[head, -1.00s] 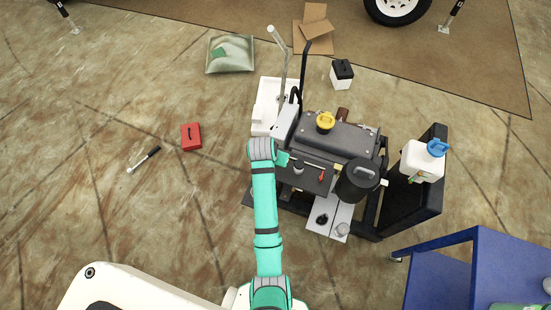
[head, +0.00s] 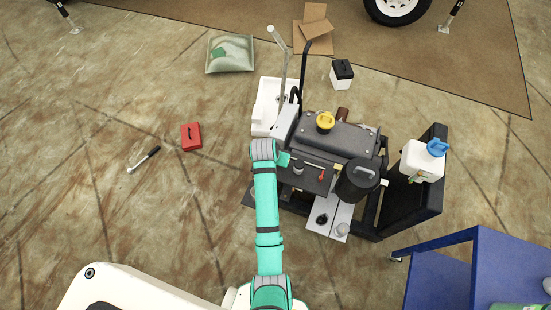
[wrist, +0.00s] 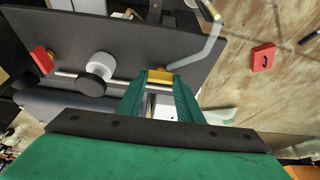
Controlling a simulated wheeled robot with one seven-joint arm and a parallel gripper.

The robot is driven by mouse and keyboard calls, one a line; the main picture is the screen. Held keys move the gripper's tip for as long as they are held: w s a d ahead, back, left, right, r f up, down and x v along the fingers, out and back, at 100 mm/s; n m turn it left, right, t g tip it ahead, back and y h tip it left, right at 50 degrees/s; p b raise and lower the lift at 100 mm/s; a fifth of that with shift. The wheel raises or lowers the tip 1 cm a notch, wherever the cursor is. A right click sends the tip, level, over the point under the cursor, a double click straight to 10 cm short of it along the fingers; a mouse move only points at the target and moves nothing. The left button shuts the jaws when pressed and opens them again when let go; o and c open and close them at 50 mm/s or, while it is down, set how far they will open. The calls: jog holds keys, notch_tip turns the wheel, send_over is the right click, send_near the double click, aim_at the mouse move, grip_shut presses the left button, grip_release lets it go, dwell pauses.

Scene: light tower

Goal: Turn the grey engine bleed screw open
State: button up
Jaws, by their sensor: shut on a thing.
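In the head view, my gripper (head: 283,159) is at the left end of the panel on the engine (head: 340,139), and the screw is too small to make out.
A pale cylinder with a black knob (wrist: 95,76) and a red lever (wrist: 42,60) sit along the same panel. A black canister (head: 357,181) stands to the right. A red box (head: 191,136) and a ratchet (head: 144,160) lie on open floor to the left.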

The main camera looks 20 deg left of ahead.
jog(key=n+y, duration=0.1)
jog(key=n, duration=0.3)
jog(key=shift+d+n+g+y, duration=0.15)
jog(key=shift+n+g+y, duration=0.15)
jog(key=shift+n+y, duration=0.1)
jog(key=n+g+y, duration=0.1)
jog(key=n, duration=0.3)
jog(key=shift+w+d, duration=0.15)
jog(key=n, duration=0.3)
jog(key=n+g+y, duration=0.1)
jog(key=n, duration=0.1)
jog(key=shift+w+d+n+g, duration=0.2)
jog(key=shift+n+g, duration=0.1)
jog(key=shift+n, duration=0.1)
jog(key=shift+w+a+n+g+y, duration=0.15)
jog(key=shift+n+g, duration=0.15)
jog(key=shift+n, duration=0.45)
jog(key=shift+d+n+g+y, duration=0.15)
jog(key=shift+n+g, duration=0.15)
jog(key=shift+n, duration=0.45)
jog(key=shift+a, duration=0.15)
jog(key=shift+s, duration=0.2)
jog(key=o, duration=1.1)
jog(key=shift+w, duration=0.1)
